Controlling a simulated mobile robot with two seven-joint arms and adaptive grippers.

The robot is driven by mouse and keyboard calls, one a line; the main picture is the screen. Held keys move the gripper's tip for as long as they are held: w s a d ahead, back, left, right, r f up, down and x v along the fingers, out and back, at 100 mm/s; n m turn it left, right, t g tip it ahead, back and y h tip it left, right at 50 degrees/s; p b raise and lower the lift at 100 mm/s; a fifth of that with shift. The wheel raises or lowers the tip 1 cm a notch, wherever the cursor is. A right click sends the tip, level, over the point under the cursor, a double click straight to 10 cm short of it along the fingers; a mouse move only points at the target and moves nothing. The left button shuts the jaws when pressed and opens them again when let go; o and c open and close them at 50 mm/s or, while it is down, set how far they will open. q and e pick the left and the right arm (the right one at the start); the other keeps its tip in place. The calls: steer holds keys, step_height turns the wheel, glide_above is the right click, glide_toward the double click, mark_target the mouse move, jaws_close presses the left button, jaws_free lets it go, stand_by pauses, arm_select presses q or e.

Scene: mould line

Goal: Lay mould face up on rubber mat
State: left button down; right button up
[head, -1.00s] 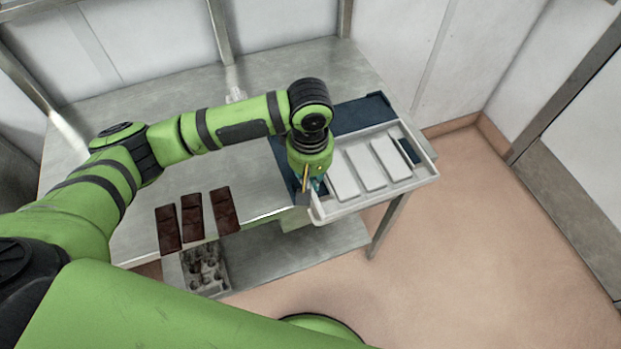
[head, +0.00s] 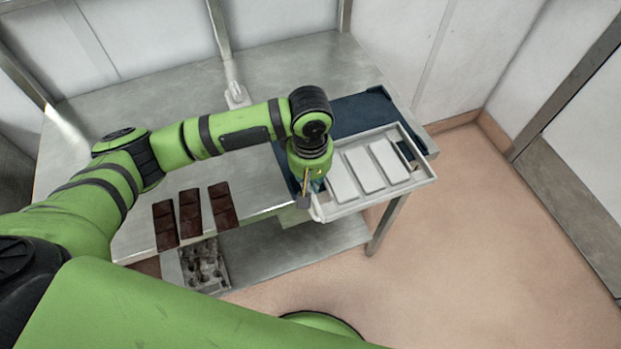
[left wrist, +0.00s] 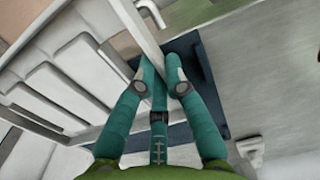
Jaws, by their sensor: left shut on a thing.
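The mould (head: 380,200) is a white tray-like frame with several white rectangular blocks that look raised. It is at the right of the table, over the dark blue rubber mat (head: 362,112), and its front part reaches past the table's front edge. I cannot tell which face is up, or whether it touches the mat. My left gripper (head: 304,196) is shut on the mould's left end. In the left wrist view its fingers (left wrist: 158,86) stand either side of the mould's rim (left wrist: 138,28), with the mat (left wrist: 208,100) beyond. My right gripper is not in view.
Several dark brown bars (head: 192,214) lie at the front left of the metal table (head: 120,130). A small white fixture (head: 236,97) stands behind my arm. A grey tray (head: 205,266) is on the lower shelf. The table's middle is mostly clear.

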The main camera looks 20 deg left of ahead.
arm_select(q)
steer(key=shift+f+p, duration=0.15)
steer(key=shift+p, duration=0.25)
stand_by(0.4)
steer(key=c, duration=1.2)
jaws_free()
steer(key=shift+f, duration=0.1)
step_height(320, 180, up, 8)
steer(key=p, duration=0.9)
steer(key=shift+r, duration=0.2)
step_height(320, 180, up, 7)
steer(key=shift+s+f, duration=0.1)
steer(key=shift+f, duration=0.05)
